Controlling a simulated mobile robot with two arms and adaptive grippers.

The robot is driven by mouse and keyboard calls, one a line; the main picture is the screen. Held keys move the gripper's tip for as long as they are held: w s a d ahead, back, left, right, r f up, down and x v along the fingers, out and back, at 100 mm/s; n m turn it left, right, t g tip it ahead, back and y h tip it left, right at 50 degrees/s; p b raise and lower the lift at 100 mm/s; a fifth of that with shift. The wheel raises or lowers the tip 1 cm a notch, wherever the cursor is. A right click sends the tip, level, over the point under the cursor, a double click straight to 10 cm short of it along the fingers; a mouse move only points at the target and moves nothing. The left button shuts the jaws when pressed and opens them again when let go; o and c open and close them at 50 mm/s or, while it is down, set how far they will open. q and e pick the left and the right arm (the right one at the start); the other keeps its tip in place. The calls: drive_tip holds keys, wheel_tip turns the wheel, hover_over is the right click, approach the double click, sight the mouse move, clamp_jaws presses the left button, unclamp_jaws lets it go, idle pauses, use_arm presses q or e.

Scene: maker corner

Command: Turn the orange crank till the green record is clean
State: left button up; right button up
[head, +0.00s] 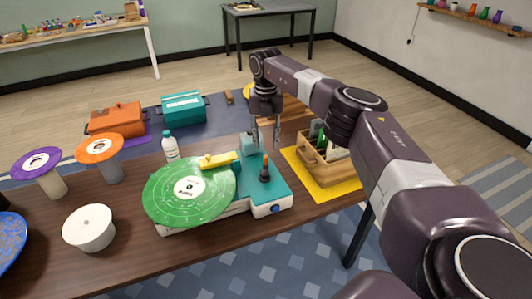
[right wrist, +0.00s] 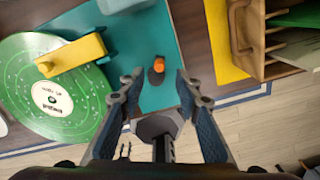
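The green record (head: 190,192) lies flat on a teal and white machine (head: 270,200), and white specks dot its face. It also shows in the right wrist view (right wrist: 40,85). A yellow arm (head: 220,160) reaches over its edge. The crank, with an orange upright handle (head: 265,168) on a dark base, stands on the machine's teal top right of the record. My right gripper (head: 266,141) is open and empty above and behind the crank. In the right wrist view the orange knob (right wrist: 159,62) shows just beyond the gap between the open fingertips (right wrist: 159,78). My left gripper is out of view.
A wooden crate (head: 325,170) on a yellow mat stands close right of the machine. A bottle (head: 170,147) stands behind the record. Purple (head: 36,163) and orange (head: 99,148) discs on stands and a white round container (head: 88,232) are at left.

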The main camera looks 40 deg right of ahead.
sight(266, 156)
drive_tip(key=shift+r, duration=2.4)
